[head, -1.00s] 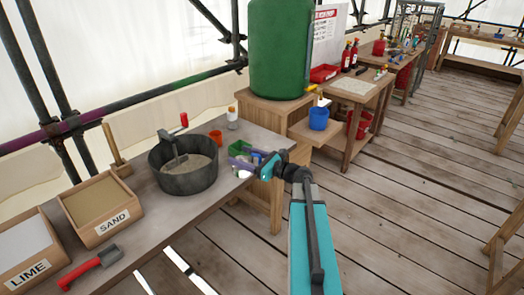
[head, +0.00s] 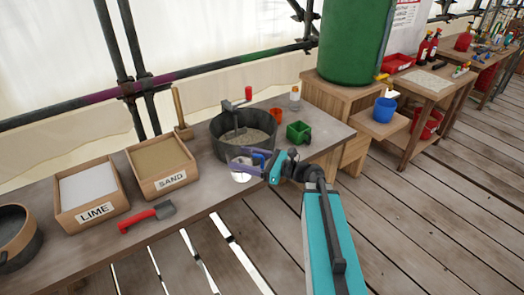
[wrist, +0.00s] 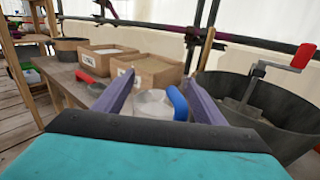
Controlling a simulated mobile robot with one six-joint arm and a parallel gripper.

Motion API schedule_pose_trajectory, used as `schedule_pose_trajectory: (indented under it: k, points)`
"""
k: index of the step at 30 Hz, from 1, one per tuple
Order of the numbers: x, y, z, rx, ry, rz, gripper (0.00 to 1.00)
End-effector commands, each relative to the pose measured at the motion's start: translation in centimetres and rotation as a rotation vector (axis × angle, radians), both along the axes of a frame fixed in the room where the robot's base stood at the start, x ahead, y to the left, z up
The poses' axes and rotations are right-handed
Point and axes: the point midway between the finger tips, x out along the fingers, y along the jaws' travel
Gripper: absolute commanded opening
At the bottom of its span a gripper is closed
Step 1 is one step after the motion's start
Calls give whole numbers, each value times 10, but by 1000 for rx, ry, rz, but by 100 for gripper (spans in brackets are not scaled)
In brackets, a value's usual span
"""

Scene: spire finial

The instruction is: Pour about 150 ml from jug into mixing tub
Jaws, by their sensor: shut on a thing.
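My gripper (head: 252,163) is shut on the jug (head: 241,176), a pale, see-through vessel, partly hidden by the purple fingers in the head view. In the wrist view the jug (wrist: 152,105) sits between the fingers and looks about upright, with a blue handle (wrist: 178,102) on its right. The mixing tub (head: 236,153) is a dark grey round tub with pale contents and a red-handled tool in it. The jug is at the tub's near side, by the bench's front edge, apart from its opening. In the wrist view the tub (wrist: 290,135) is at the right.
A sand box (head: 160,167), a lime box (head: 90,195) and a red-handled trowel (head: 148,217) are on the bench to the left. A green container (head: 299,132), an orange cup (head: 276,113) and a white bottle (head: 295,98) stand right of the tub.

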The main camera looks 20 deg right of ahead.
Motion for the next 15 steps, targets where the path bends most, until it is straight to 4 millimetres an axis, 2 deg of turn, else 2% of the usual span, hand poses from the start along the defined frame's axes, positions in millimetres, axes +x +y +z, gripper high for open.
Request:
schedule_pose_trajectory:
  k: [1, 6, 10, 15]
  points:
    - [-5, 13, 1, 1, -1, 22, 31]
    - [-14, 39, 0, 3, -1, 75, 31]
    - [-17, 48, 0, 3, -1, 94, 31]
    - [-18, 50, 0, 3, -1, 100, 31]
